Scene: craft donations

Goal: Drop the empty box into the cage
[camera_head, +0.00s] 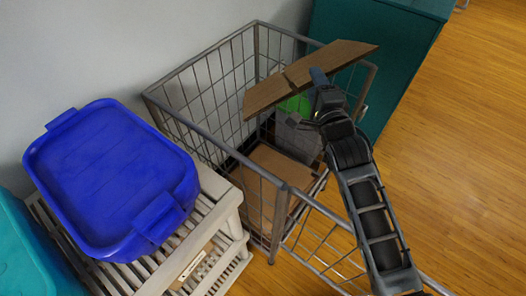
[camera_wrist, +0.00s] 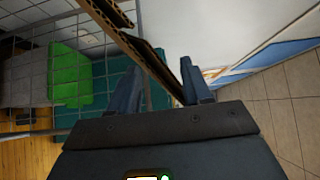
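A brown cardboard piece (camera_head: 330,62), apparently part of the box, is tilted above the wire cage (camera_head: 285,188). Its two strips meet at a notch near my gripper (camera_head: 318,78). In the wrist view its corrugated edge (camera_wrist: 150,62) runs diagonally between the parted fingers of my gripper (camera_wrist: 158,75), with gaps visible on both sides. The fingers look open around it; whether it touches one finger near the base is hidden. Brown cardboard (camera_head: 278,166) and a grey item with a green top (camera_head: 296,104) lie inside the cage.
A blue lidded bin (camera_head: 110,175) sits on a pale slatted crate (camera_head: 215,208) left of the cage. A teal cabinet (camera_head: 395,55) stands behind at the right. The cage's front panel (camera_head: 330,250) hangs out low. Wooden floor (camera_head: 460,160) is clear at the right.

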